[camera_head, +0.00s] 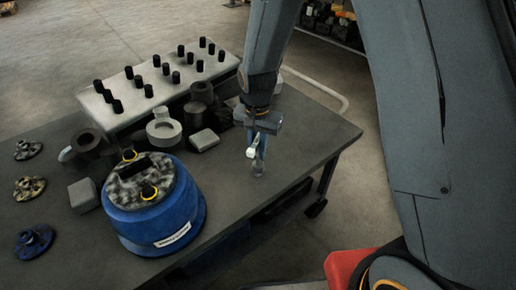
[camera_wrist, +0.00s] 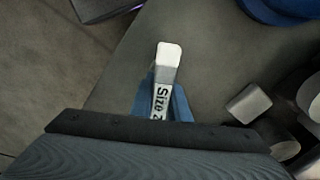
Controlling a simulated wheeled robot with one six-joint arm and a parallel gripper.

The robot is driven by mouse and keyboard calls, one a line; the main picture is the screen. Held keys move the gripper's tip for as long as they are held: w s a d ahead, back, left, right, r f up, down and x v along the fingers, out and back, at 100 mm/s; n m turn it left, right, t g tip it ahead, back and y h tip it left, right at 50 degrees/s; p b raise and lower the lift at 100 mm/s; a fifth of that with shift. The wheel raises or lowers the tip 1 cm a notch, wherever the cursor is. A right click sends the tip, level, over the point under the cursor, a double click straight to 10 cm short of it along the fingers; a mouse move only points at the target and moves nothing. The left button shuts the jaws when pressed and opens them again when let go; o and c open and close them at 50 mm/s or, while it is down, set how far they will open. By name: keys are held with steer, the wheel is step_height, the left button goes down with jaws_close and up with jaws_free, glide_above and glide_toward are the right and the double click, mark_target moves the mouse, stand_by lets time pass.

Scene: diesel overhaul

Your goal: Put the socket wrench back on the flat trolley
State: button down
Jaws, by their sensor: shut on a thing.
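My gripper (camera_head: 257,142) points down over the right part of the dark flat trolley (camera_head: 300,150). It is shut on the socket wrench (camera_head: 252,153), a pale metal tool whose end shows beside the fingers. In the wrist view the wrench (camera_wrist: 167,58) sticks out from between my blue fingers (camera_wrist: 166,100). Its handle carries black lettering that begins "Size", partly hidden by the gripper. The trolley's grey top (camera_wrist: 210,55) lies beneath it. I cannot tell whether the wrench touches the top.
A blue drum-shaped part (camera_head: 155,215) stands left of my gripper. Grey blocks and rings (camera_head: 164,130) lie behind it, near a pale rack (camera_head: 125,108) with several black cylinders. Small round parts (camera_head: 30,188) sit at far left.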

mark_target(258, 138)
steer(key=shift+f, duration=0.1)
stand_by(0.3)
steer(key=shift+f+b, duration=0.55)
steer(key=shift+f, duration=0.55)
steer(key=c, duration=1)
jaws_free()
steer(key=shift+c, duration=0.2)
steer(key=shift+r, duration=0.1)
steer(key=shift+r+p, duration=3.35)
steer(key=shift+r, duration=1.05)
